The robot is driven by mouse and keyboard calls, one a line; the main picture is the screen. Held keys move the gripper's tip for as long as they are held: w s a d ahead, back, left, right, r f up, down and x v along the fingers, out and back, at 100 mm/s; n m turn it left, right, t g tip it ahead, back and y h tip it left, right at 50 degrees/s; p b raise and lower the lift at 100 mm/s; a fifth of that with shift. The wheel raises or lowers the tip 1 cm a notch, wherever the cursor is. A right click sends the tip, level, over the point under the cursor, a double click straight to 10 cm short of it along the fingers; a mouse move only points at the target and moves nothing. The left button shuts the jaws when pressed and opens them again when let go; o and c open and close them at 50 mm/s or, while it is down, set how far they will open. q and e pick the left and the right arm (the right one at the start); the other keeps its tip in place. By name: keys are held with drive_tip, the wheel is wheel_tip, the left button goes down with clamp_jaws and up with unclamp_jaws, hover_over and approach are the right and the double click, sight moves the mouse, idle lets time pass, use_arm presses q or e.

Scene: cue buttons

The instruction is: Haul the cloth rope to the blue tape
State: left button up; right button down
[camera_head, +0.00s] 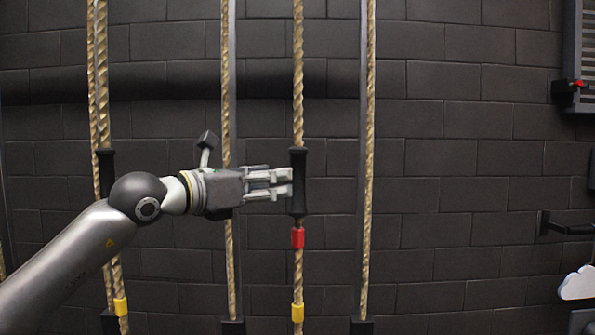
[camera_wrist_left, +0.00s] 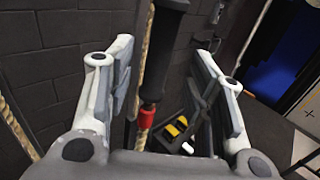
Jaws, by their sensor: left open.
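Several tan twisted ropes hang upright against the dark wall in the head view. One rope (camera_head: 298,60) carries a black grip sleeve (camera_head: 298,205), with red tape (camera_head: 298,237) just below it and yellow tape (camera_head: 297,312) lower down. My left gripper (camera_head: 289,183) is open, its fingertips at the black sleeve. In the left wrist view, the sleeve (camera_wrist_left: 162,55) and the red tape (camera_wrist_left: 147,115) appear between the spread fingers. I cannot tell whether the fingers touch the sleeve. No blue tape shows on any rope. My right gripper is out of view.
Another rope (camera_head: 226,60) hangs close behind my left wrist, and one more (camera_head: 369,70) hangs right of the sleeve. A double rope at the left has yellow tape (camera_head: 121,306). A dark bracket (camera_head: 562,226) juts from the right wall. The wall between is clear.

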sight(298, 177)
use_arm(q)
drive_tip(key=p+x, duration=0.3)
drive_tip(key=x, duration=0.3)
drive_tip(key=shift+d+r, duration=0.1)
drive_tip(key=shift+r, duration=0.05)
drive_tip(key=shift+w+d+p, duration=0.3)
drive_tip(key=shift+w+d, duration=0.2)
drive_tip(key=shift+w, duration=0.1)
clamp_jaws()
